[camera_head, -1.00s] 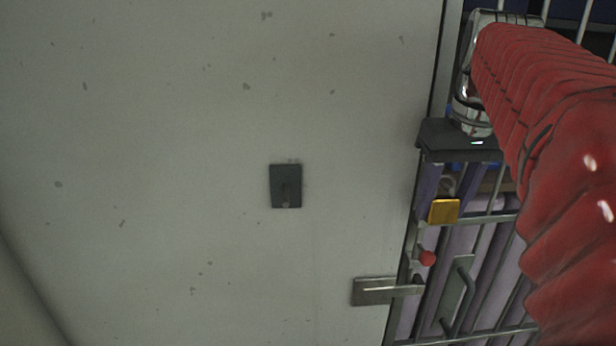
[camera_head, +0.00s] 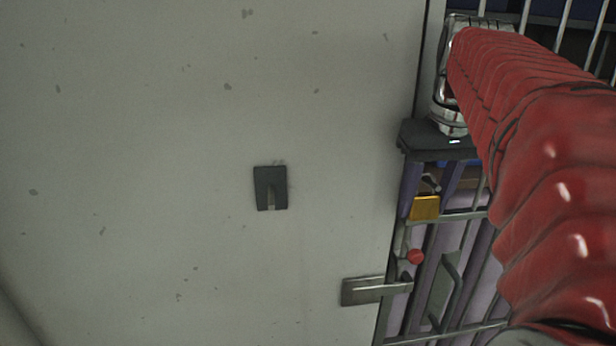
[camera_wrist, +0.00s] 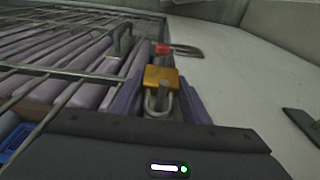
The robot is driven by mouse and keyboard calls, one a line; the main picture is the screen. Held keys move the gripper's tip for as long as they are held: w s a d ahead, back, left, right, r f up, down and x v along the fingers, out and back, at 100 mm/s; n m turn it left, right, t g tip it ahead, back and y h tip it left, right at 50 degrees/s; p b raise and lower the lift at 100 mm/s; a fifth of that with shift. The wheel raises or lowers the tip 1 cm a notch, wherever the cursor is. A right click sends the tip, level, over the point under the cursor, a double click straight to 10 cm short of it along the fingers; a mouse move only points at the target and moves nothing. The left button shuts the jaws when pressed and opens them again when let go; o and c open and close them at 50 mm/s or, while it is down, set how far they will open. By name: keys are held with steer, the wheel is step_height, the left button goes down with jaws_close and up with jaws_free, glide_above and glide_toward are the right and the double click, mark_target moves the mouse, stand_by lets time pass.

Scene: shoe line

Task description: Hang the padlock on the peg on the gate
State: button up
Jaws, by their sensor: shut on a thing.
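The padlock has a gold body (camera_head: 425,207) and a grey shackle; its body also shows in the wrist view (camera_wrist: 160,77). My gripper (camera_head: 430,190) is shut on it, with purple fingers on either side, in front of the barred gate. In the wrist view my fingers (camera_wrist: 160,100) flank the padlock, and the shackle (camera_wrist: 149,104) points back toward my dark palm. A short grey upright piece (camera_wrist: 163,89) shows inside the shackle loop; I cannot tell whether it is the peg or whether the shackle is around it.
A red knob (camera_head: 415,257) and a metal latch (camera_head: 362,290) are just below the padlock at the gate's edge. A dark plate with a small grey projection (camera_head: 270,188) is on the pale wall panel. Gate bars (camera_head: 465,216) run close beside my fingers.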

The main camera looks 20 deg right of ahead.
steer(key=o, duration=1.3)
steer(key=shift+r, duration=0.1)
steer(key=r, duration=0.4)
steer(key=s+r, duration=0.1)
steer(key=r, duration=0.4)
steer(key=s+r, duration=0.1)
steer(key=r, duration=0.3)
steer(key=shift+s+a+r, duration=0.15)
steer(key=shift+s+a, duration=0.1)
steer(key=shift+a, duration=0.1)
steer(key=shift+s, duration=0.1)
